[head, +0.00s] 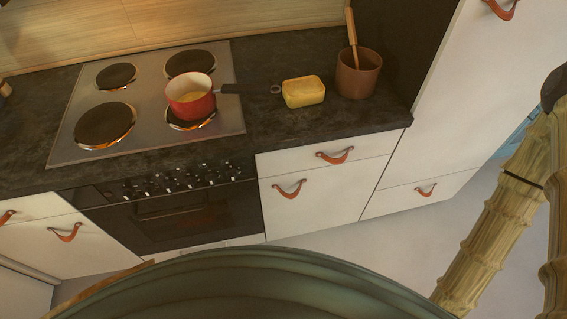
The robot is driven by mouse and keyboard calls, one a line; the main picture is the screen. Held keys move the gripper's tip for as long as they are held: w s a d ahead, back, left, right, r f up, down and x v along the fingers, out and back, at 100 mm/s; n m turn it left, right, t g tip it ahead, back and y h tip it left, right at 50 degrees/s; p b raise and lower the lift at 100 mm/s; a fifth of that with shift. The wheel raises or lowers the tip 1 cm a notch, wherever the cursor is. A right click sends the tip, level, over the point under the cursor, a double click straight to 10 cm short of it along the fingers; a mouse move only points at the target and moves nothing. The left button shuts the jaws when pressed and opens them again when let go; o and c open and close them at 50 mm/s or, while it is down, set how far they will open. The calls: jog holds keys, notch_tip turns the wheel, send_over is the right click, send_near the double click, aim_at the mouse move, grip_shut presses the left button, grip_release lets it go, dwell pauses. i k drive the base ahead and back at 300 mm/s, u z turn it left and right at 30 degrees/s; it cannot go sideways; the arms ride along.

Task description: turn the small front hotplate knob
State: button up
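A row of small knobs (182,180) runs along the dark front panel of the oven, just below the counter edge. They are too small here to read their marks, and I cannot tell which one belongs to the small front hotplate. The steel hob (150,100) above has two rear and two front hotplates. The front right hotplate (205,123) looks smaller than the front left hotplate (105,124) and is mostly hidden under a red pan (190,104). My gripper does not show in this view.
The pan's dark handle (245,88) points right toward a yellow block (303,92) and a brown pot (357,75) with a wooden utensil. White drawers with leather pulls (335,156) flank the oven (185,215). Pale floor (345,237) shows below the right-hand drawers.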

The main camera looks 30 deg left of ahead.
aim_at(232, 172)
jog(key=z, duration=0.4)
jog(key=k, duration=1.1)
jog(key=u, duration=1.1)
